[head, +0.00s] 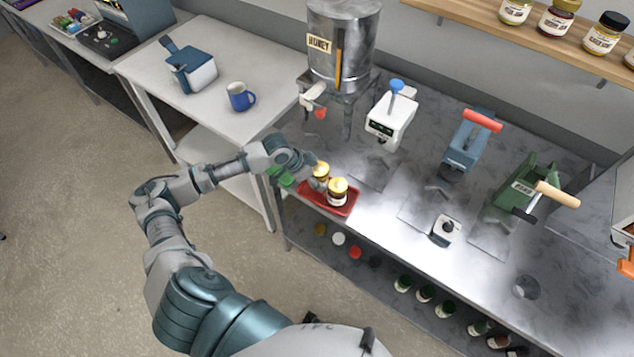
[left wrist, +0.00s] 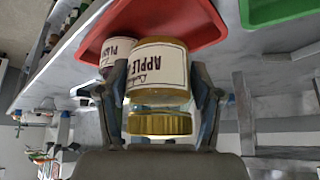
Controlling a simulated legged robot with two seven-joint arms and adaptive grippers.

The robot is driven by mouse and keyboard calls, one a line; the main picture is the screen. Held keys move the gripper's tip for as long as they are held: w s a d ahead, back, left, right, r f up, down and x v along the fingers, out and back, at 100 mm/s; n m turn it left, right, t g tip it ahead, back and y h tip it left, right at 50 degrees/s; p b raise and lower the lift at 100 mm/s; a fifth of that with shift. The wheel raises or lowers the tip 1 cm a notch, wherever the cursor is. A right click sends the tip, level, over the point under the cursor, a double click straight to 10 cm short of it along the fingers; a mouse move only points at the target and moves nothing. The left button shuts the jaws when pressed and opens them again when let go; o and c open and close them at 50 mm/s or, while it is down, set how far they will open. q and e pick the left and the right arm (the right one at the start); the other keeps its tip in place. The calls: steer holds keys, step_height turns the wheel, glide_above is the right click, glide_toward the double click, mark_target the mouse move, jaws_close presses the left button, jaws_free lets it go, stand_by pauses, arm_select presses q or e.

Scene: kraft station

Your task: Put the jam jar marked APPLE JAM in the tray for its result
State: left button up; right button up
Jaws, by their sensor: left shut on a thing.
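The jam jar marked APPLE (left wrist: 160,72), with a gold lid, is between the two fingers of my left gripper (left wrist: 158,92); it appears upside down in the left wrist view. In the head view this jar (head: 320,174) is at the far left end of the red tray (head: 316,202), with my left gripper (head: 309,171) around it. The red tray (left wrist: 205,32) lies right behind the jar in the wrist view; I cannot tell whether the jar's base touches it. A second gold-lidded jar (head: 337,191), its label (left wrist: 117,50) partly hidden, stands in the red tray. My right gripper is not in view.
A green tray (head: 281,177) lies beside the red one, partly behind my gripper. A honey tank (head: 341,45) stands behind. A scale-like device (head: 391,117) and hand presses (head: 468,145) stand to the right. The counter's front edge is close to the red tray.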

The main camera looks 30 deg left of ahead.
arm_select(q)
steer(key=shift+f, duration=0.3)
steer(key=shift+a+f, duration=0.15)
steer(key=shift+f, duration=0.5)
steer(key=shift+a+f, duration=0.15)
steer(key=shift+f, duration=0.45)
steer(key=shift+a+f, duration=0.2)
steer(key=shift+f, duration=0.05)
steer(key=shift+a, duration=0.15)
steer(key=o, duration=1.2)
steer(key=shift+a+f, duration=0.1)
steer(key=shift+f, duration=0.05)
steer(key=o, duration=0.4)
steer(key=shift+d, duration=0.55)
steer(key=shift+s+r, duration=0.1)
steer(key=shift+r, duration=0.25)
steer(key=v, duration=1.1)
steer(key=shift+a+r, duration=0.25)
steer(key=shift+a, duration=0.05)
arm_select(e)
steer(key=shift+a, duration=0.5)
